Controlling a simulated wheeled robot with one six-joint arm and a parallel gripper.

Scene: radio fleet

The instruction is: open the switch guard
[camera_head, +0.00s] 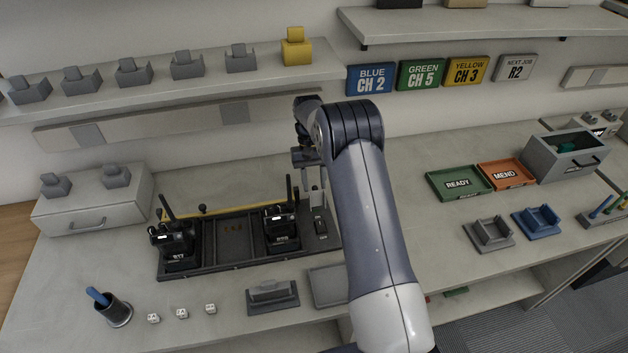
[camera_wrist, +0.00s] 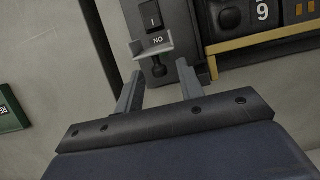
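The switch (camera_wrist: 151,16) is a black rocker marked "I" on a dark panel, at the top of the wrist view. In the head view the switch panel (camera_head: 320,227) is at the right end of the black charger rack. A light grey bracket-like piece (camera_wrist: 153,49), apparently the switch guard, sits just below the rocker, by a label reading "NO". A dark knob (camera_wrist: 158,69) shows beneath it. My gripper (camera_wrist: 158,82) is open, its fingers apart on either side of the knob. No contact with the guard is visible. The guard's exact position is unclear.
A grey cradle (camera_head: 272,296) lies in front. Green (camera_head: 440,195) and orange (camera_head: 520,168) trays are at the right. Counter between them is clear.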

